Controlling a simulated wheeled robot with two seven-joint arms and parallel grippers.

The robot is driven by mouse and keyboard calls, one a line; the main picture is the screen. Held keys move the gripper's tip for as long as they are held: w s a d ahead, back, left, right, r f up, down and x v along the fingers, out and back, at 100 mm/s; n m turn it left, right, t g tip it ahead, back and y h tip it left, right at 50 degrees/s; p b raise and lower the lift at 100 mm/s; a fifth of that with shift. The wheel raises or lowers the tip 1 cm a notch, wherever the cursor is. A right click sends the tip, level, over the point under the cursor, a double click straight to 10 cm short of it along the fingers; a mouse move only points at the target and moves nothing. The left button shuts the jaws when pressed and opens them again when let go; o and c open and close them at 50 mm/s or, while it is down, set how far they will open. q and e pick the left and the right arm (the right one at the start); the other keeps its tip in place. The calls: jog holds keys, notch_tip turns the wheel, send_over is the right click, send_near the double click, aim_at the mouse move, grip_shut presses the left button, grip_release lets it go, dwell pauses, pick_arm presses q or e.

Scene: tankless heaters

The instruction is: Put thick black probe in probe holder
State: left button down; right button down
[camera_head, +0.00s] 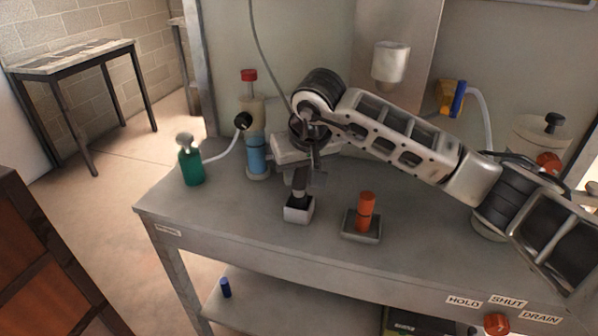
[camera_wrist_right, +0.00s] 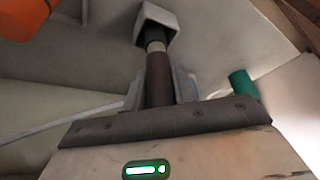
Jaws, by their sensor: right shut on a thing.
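The thick black probe (camera_wrist_right: 157,78) is dark with a pale band near its far end. My right gripper (camera_head: 308,178) is shut on it, and its fingers (camera_wrist_right: 160,88) show on both sides of the probe in the wrist view. The probe holder (camera_head: 298,213) is a small white square block on the bench; it also shows in the wrist view (camera_wrist_right: 172,20). The probe (camera_head: 299,188) points down, roughly upright, with its lower end at the holder's dark top opening. How deep it sits I cannot tell. My left gripper is not in view.
An orange cylinder (camera_head: 366,211) stands on a grey square base (camera_head: 361,232) just right of the holder. A green bottle (camera_head: 190,164) and a blue-and-cream cylinder with a red cap (camera_head: 254,138) stand to the left. The bench front edge is near; its front left top is clear.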

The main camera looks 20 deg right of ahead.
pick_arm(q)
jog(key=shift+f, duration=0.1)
pick_arm(e)
jog(key=shift+f, duration=0.3)
jog(key=shift+f, duration=0.15)
jog(key=c, duration=1.3)
grip_release()
jog(key=shift+o, duration=0.8)
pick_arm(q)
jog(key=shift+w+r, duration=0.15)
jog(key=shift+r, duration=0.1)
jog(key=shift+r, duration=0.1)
